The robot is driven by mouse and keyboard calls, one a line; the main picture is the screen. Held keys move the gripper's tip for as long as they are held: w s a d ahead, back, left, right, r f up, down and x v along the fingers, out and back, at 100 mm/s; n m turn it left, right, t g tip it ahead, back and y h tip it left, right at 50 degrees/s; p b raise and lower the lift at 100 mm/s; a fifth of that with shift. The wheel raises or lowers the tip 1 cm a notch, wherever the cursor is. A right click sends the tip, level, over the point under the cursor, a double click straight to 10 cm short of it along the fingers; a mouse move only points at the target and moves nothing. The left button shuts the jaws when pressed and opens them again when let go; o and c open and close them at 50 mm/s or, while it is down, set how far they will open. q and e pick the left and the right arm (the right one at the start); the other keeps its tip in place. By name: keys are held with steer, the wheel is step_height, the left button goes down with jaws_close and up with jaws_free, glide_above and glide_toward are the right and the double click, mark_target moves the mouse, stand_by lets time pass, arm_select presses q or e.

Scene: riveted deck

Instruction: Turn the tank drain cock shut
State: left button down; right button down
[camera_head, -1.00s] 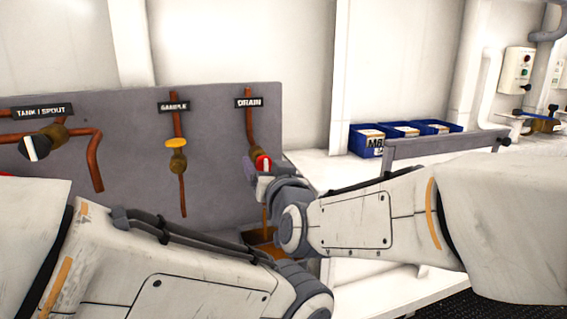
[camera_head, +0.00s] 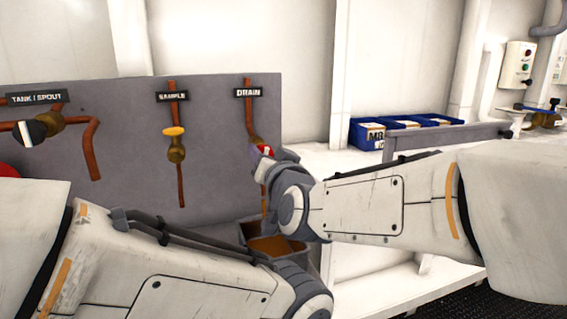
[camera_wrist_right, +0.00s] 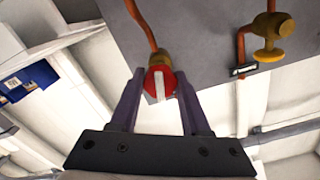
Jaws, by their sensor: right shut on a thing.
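The drain cock is the red handle (camera_head: 265,149) on the copper pipe under the DRAIN label (camera_head: 248,92). In the right wrist view the red handle (camera_wrist_right: 153,83) shows a white stripe running roughly along the finger direction. My right gripper (camera_head: 260,158) is at the handle and partly covers it in the head view. In the right wrist view its two dark fingers (camera_wrist_right: 160,80) stand on either side of the handle, shut on it. My left arm crosses the lower left of the head view, but its gripper does not show.
A yellow SAMPLE cock (camera_head: 174,132) and a black-and-white TANK / SPOUT cock (camera_head: 28,131) are to the left on the grey panel (camera_head: 110,160). A box of brown liquid (camera_head: 250,232) stands below the drain. Blue bins (camera_head: 366,136) stand right, behind a grey rail (camera_head: 445,134).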

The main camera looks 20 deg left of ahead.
steer(key=m+b, duration=0.3)
steer(key=shift+f+m, duration=0.25)
steer(key=shift+m, duration=0.15)
steer(key=m+b, duration=0.2)
steer(key=m, duration=0.1)
steer(key=shift+m+b, duration=0.3)
steer(key=shift+b, duration=0.05)
steer(key=m+b, duration=0.2)
steer(key=m, duration=0.1)
steer(key=shift+m, duration=0.3)
steer(key=shift+r+m+b, duration=0.1)
steer(key=shift+m+b, duration=0.9)
steer(key=shift+m, duration=1.1)
steer(key=shift+c, duration=1.9)
jaws_free()
